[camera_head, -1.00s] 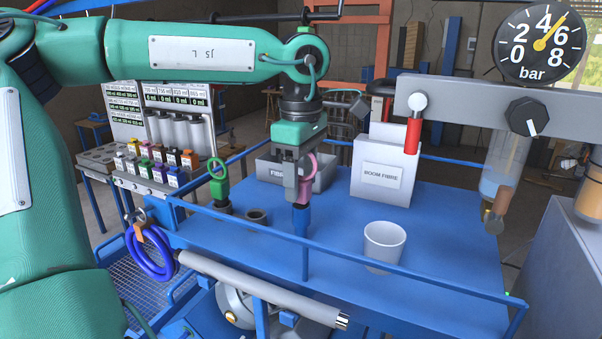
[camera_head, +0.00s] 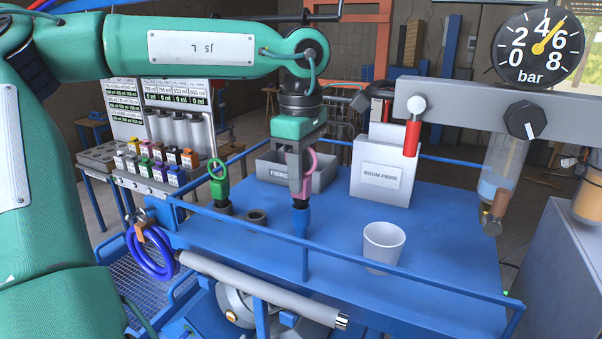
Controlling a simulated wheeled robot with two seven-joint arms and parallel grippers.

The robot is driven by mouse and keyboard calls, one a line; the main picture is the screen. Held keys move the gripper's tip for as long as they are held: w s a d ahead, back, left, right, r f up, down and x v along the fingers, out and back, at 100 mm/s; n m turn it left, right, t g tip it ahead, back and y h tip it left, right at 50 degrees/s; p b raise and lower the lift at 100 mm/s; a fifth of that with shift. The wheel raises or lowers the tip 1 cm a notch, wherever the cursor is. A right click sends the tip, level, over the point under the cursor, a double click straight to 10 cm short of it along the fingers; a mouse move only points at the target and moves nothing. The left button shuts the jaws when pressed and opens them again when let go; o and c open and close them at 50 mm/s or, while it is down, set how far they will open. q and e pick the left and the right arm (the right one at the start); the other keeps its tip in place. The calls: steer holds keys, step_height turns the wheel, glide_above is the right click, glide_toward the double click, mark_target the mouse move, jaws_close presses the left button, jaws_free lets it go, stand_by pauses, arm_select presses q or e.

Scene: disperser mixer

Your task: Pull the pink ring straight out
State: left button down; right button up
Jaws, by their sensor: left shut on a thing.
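The fingers partly hide the ring's stem. My right gripper is not in view.
A green ring piece (camera_head: 218,180) stands left of the gripper, near a dark round socket (camera_head: 256,217). A blue rail (camera_head: 400,268) runs along the front.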

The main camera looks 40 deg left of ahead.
arm_select(q)
steer(key=shift+r+p, duration=0.55)
steer(key=shift+r, duration=0.4)
steer(key=shift+r+p, duration=1)
steer(key=shift+r, duration=0.6)
steer(key=shift+r, duration=0.1)
steer(key=shift+r+p, duration=0.3)
steer(key=shift+r, duration=1.55)
